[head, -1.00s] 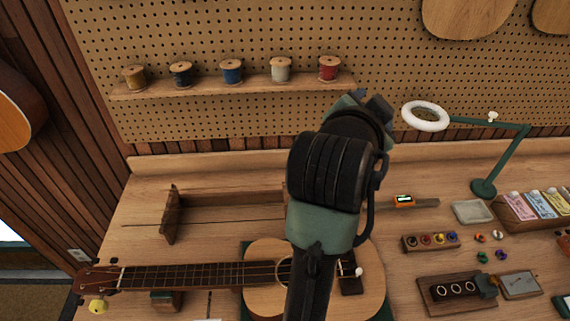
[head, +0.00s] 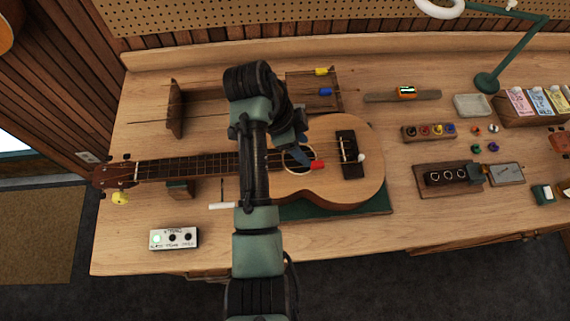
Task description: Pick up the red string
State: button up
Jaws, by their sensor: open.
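A small red tag or end piece (head: 317,165), which may belong to the red string, shows over the ukulele's top by the right edge of the sound hole. I cannot make out a red strand, nor whether the piece rests on the ukulele (head: 335,185) or hangs above it. My gripper (head: 304,156) is open, pointing down over the sound hole, close to the left of the red piece. My arm and wrist hide part of the ukulele and the fingertips are hard to see. A yellow end piece (head: 321,71) and a blue end piece (head: 326,91) sit at the wooden string rack (head: 175,108).
The ukulele lies on a green mat (head: 345,208) on the bench. A tuner box (head: 174,239) stands front left. A peg block (head: 429,132), a ring holder (head: 447,180) and a green lamp (head: 487,82) are to the right. The bench's front left is mostly clear.

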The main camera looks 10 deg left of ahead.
jog(key=shift+s+p+x, duration=0.2)
jog(key=shift+p+x, duration=0.45)
jog(key=shift+x, duration=0.85)
jog(key=shift+s+p+x, duration=0.15)
jog(key=shift+p+x, duration=0.45)
jog(key=shift+x, duration=0.95)
grip_shut()
